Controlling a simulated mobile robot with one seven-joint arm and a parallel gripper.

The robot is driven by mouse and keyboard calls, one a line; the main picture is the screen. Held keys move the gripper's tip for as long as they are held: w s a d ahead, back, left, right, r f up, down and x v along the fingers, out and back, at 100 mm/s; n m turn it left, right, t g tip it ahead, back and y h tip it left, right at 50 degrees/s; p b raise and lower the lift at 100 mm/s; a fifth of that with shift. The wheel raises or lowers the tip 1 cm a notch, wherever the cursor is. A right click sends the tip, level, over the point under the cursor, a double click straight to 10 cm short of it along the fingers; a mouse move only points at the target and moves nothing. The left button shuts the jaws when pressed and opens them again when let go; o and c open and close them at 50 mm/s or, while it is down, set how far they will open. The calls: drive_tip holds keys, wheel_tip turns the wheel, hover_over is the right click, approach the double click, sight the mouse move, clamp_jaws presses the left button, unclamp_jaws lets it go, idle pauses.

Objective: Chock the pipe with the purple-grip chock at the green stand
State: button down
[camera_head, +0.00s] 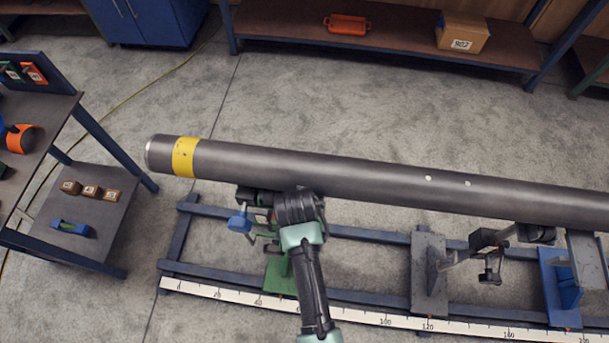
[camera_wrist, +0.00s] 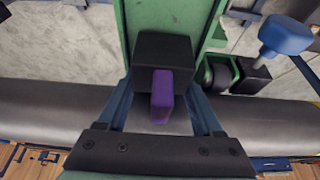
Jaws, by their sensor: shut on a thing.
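The long grey pipe (camera_head: 380,182) with a yellow band lies across the stands in the head view. It also crosses the wrist view (camera_wrist: 50,115). The green stand (camera_head: 279,274) is under the pipe near its left part, partly hidden by my arm. In the wrist view the green stand (camera_wrist: 205,22) lies beyond the fingers. My gripper (camera_wrist: 162,110) is shut on the purple grip of the purple-grip chock (camera_wrist: 163,58), whose black block is at the green stand beside the pipe. Whether the block touches the pipe or the stand I cannot tell. The head view hides the chock.
A blue knob (camera_wrist: 286,35) and black rollers are close to the gripper. A grey stand (camera_head: 429,275) and a blue stand (camera_head: 560,290) are farther right on the rail frame. A white scale (camera_head: 380,318) runs along the front. A side table stands at left.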

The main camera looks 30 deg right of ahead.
drive_tip(key=shift+w+d, duration=0.25)
drive_tip(key=shift+w, duration=0.1)
unclamp_jaws()
drive_tip(key=shift+r, duration=0.1)
idle(0.3)
drive_tip(key=shift+w+r+p, duration=0.1)
drive_tip(key=shift+r+p, duration=0.35)
drive_tip(key=shift+p, duration=0.05)
drive_tip(key=shift+p+v, duration=0.8)
drive_tip(key=shift+v, duration=0.15)
drive_tip(key=shift+d+r+p, duration=0.1)
drive_tip(key=shift+r+p, duration=0.5)
drive_tip(key=shift+p, duration=0.1)
drive_tip(key=shift+r+p, duration=1.55)
drive_tip(key=shift+p, duration=0.1)
